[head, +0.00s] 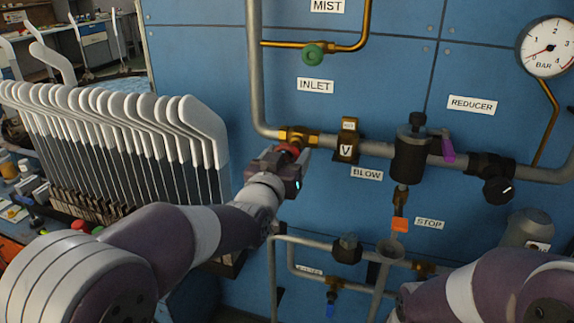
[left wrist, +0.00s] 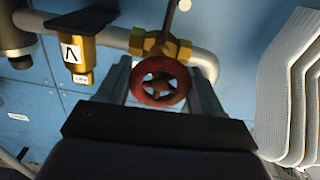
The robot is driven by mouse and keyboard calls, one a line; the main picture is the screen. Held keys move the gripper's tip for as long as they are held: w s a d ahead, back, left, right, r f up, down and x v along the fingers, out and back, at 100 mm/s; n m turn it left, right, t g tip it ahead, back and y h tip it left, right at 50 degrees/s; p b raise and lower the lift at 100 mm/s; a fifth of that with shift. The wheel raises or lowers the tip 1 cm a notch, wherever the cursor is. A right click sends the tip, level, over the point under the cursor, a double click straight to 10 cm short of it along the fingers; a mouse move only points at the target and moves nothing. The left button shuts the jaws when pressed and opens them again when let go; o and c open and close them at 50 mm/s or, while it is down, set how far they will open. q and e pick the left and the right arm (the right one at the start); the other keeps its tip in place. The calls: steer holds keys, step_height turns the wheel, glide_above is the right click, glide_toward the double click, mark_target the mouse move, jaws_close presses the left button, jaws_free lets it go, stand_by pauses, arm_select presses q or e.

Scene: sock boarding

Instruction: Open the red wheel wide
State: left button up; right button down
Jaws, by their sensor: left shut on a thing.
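The red wheel (left wrist: 160,83) sits on a brass valve (left wrist: 160,45) on the grey pipe, below the INLET label (head: 315,86). In the head view the red wheel (head: 288,149) is mostly hidden behind my left gripper (head: 290,160). In the left wrist view my left gripper (left wrist: 160,90) has one finger on each side of the wheel, shut on its rim. How far the wheel is turned cannot be told. My right arm comes in at the lower right of the head view; its gripper is not in view.
A green wheel (head: 312,53) is on the brass pipe above. A brass block marked V (head: 347,140), a black reducer (head: 410,152) and a purple lever (head: 447,148) lie to the right. A gauge (head: 547,47) is at upper right. Sock-covered boards (head: 125,110) stand close at left.

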arm_select(q)
steer(key=n+b, duration=0.1)
steer(key=n, duration=0.1)
steer(key=f+n+b, duration=0.1)
steer(key=n+b, duration=0.1)
steer(key=shift+n, duration=0.4)
steer(key=n+b, duration=0.2)
steer(key=n, duration=0.1)
steer(key=shift+f+n+b, duration=0.1)
steer(key=shift+n+b, duration=0.2)
steer(key=shift+b, duration=0.05)
steer(key=n+b, duration=0.3)
steer(key=shift+d+n, duration=0.1)
steer(key=shift+n, duration=0.2)
steer(key=n+b, duration=0.3)
steer(key=shift+n, duration=0.3)
steer(key=shift+n+b, duration=0.9)
steer(key=n, duration=0.1)
steer(key=n+b, duration=0.1)
steer(key=shift+r+n, duration=0.25)
steer(key=shift+n, duration=0.05)
steer(key=n+b, duration=0.1)
steer(key=n, duration=0.2)
steer(key=shift+r+n, duration=0.15)
steer(key=shift+n, duration=0.25)
steer(key=shift+r+n+b, duration=0.1)
steer(key=shift+n+b, duration=0.2)
steer(key=shift+n, duration=0.2)
steer(key=shift+r, duration=0.1)
